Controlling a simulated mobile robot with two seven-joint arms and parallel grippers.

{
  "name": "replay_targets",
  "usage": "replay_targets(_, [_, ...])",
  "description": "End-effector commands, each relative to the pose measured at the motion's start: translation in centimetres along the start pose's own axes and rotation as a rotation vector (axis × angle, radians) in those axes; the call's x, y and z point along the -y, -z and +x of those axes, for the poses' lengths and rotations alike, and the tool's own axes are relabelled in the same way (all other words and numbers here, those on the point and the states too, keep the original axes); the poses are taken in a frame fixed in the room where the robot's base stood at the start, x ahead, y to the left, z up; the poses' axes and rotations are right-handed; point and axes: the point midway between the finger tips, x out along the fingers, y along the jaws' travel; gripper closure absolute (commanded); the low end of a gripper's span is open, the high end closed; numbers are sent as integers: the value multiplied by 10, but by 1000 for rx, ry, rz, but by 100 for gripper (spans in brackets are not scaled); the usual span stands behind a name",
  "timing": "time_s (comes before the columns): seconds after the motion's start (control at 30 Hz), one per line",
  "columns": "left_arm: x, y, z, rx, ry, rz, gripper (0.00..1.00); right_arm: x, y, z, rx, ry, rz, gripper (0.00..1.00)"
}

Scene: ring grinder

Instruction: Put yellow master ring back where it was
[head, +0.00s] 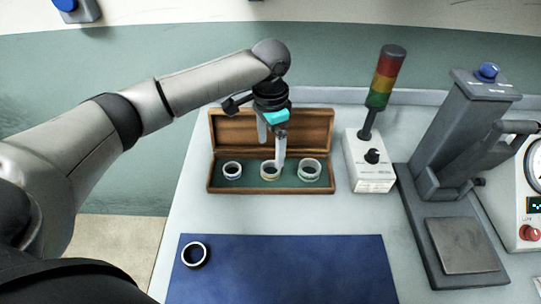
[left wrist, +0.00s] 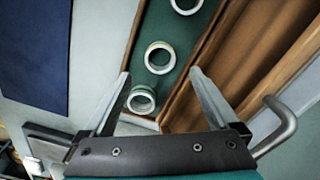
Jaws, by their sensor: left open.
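A wooden case (head: 214,185) with a green lining stands open on the table. The yellow-banded master ring (head: 270,170) sits in its middle place, between a blue-banded ring (head: 232,170) and a pale greenish ring (head: 309,170). My left gripper (head: 272,148) is over the case at the middle ring. One finger partly covers that ring in the head view. In the left wrist view the jaws (left wrist: 160,73) are spread apart with nothing gripped. The middle ring (left wrist: 159,58) shows between and just beyond the fingertips. My right gripper is not in view.
A dark-rimmed ring (head: 195,254) lies on the blue mat (head: 300,270) in front. A signal tower (head: 370,160) stands right of the case, and a grey press-like stand (head: 450,190) is farther right. The case's raised lid (head: 310,125) is behind the rings.

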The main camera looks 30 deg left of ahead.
Motion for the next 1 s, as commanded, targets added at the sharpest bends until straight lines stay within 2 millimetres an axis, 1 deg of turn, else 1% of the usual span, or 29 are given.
replay_targets(0.03, [1,1,-14,-3,2,-1,6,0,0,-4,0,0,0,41])
replay_targets(0.1, [0,0,-27,-2,1,-1,6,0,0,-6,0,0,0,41])
replay_targets(0.2, [0,0,-41,-1,1,-1,6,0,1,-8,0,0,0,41])
replay_targets(0.3, [0,0,-50,0,0,-1,6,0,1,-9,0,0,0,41])
replay_targets(0.43, [0,0,-55,0,-1,-1,6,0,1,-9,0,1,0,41])
replay_targets(1.0, [0,0,-54,1,-1,-1,6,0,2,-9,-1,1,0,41])
